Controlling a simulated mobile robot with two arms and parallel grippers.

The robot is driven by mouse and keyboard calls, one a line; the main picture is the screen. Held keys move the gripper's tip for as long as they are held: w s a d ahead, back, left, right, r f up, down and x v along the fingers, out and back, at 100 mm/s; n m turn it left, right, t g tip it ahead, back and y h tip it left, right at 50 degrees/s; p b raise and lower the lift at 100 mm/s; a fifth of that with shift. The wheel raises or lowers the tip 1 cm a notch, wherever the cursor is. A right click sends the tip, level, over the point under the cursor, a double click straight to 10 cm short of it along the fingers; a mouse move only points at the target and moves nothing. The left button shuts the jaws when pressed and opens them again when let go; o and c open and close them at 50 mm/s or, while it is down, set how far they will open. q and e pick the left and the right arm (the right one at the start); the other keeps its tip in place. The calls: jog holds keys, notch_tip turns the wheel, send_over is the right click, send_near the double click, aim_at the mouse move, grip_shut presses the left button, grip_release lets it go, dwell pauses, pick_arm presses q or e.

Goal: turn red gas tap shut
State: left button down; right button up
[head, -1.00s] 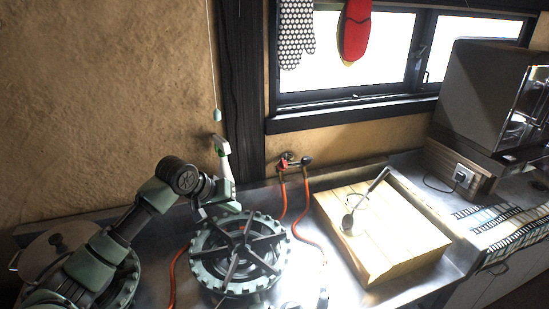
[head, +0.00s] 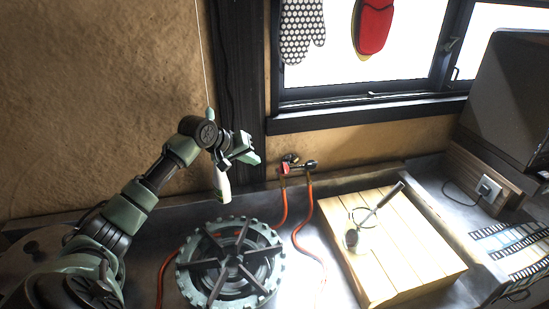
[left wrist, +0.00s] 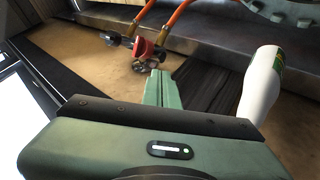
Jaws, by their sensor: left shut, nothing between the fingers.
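The red gas tap (head: 285,168) is on the wall behind the counter, with an orange hose hanging below it. In the left wrist view the red tap handle (left wrist: 144,49) shows just beyond my fingers, at upper left. A black-handled tap (head: 311,165) sits to its right on the same fitting; it also shows in the left wrist view (left wrist: 112,39). My left gripper (head: 255,158) is shut and empty, left of the red tap and apart from it. Its closed fingers (left wrist: 162,88) point towards the taps. My right gripper is not in view.
A gas burner (head: 231,266) is on the counter in front. A dark window post (head: 239,80) rises behind the gripper.

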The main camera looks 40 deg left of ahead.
aim_at(283, 169)
pick_arm(q)
jog(key=w+d+f+p, duration=0.2)
jog(key=w+d+f, duration=0.1)
jog(key=w, duration=0.4)
jog(key=shift+f+p, duration=0.35)
jog(key=shift+f, duration=0.05)
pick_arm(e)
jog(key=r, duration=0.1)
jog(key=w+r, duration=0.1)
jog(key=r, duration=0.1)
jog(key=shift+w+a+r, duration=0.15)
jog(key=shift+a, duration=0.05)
